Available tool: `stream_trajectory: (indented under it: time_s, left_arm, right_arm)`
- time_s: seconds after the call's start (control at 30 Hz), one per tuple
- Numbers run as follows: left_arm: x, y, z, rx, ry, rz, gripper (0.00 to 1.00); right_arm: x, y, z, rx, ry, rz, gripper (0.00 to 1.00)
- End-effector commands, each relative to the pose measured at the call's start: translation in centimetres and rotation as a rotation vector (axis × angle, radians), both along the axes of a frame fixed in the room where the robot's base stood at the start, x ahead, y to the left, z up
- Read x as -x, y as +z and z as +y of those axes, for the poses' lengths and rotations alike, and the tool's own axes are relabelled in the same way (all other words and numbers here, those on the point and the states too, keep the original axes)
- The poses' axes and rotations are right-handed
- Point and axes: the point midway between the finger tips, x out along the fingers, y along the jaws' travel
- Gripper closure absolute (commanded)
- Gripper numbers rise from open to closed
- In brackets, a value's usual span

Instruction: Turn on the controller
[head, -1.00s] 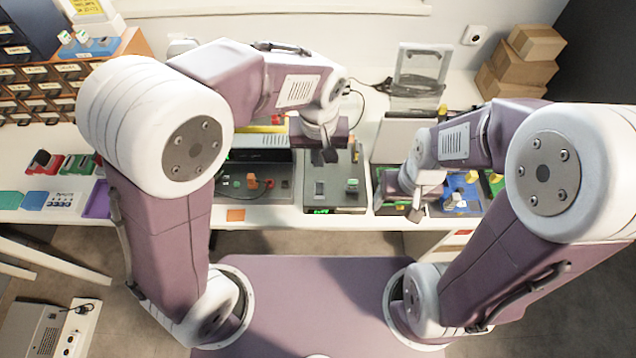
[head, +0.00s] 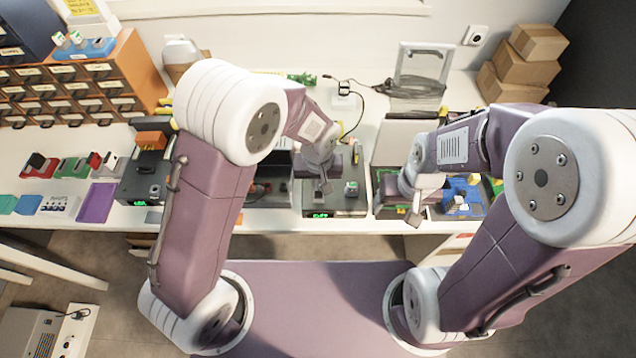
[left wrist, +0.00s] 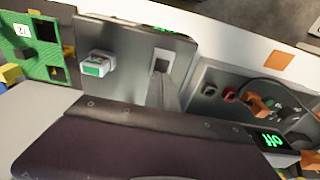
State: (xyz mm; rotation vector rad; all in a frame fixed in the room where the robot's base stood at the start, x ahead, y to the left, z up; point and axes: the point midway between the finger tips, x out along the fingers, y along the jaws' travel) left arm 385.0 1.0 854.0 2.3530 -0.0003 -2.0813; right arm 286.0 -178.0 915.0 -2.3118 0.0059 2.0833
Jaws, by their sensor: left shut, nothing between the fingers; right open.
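A grey metal box (head: 345,203), seemingly the controller, stands at the front of the bench with a small lit green display on its front edge. In the left wrist view the box (left wrist: 130,50) shows a dark switch (left wrist: 161,62) in a pale frame and a green-and-white block (left wrist: 97,65). My left gripper (head: 327,188) is shut and empty, pointing down over the switch area. Its fingers (left wrist: 163,82) partly cover the switch; I cannot tell whether they touch it. My right gripper (head: 415,212) is open near the trays to the right.
Beside the box is a panel (left wrist: 225,85) with an orange connector and cable. A black box with a green "off" display (left wrist: 272,139) shows too. A blue tray (head: 470,200) lies right; drawers (head: 75,85) stand left.

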Motion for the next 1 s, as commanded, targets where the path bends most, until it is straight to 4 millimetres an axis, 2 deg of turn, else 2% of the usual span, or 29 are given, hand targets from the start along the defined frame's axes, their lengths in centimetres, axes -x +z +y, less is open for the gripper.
stream_trajectory:
  time_s: [0.3,0.4,0.67,1.0]
  left_arm:
    - [0.0,-0.1,0.0,0.0,0.0,-0.001,1.0]
    - [-0.3,-0.9,0.0,-0.001,0.0,0.001,1.0]
    - [0.0,-0.7,0.0,-0.002,0.0,0.003,1.0]
    - [1.6,-0.6,0.1,-0.006,-0.001,0.01,1.0]
  right_arm:
    - [0.0,0.0,0.0,0.0,0.0,0.0,0.28]
    - [0.0,-0.3,0.0,0.0,0.0,0.0,0.28]
    - [0.0,-0.2,0.0,0.0,0.0,0.0,0.28]
    - [0.0,-0.2,0.0,0.0,0.0,0.0,0.28]
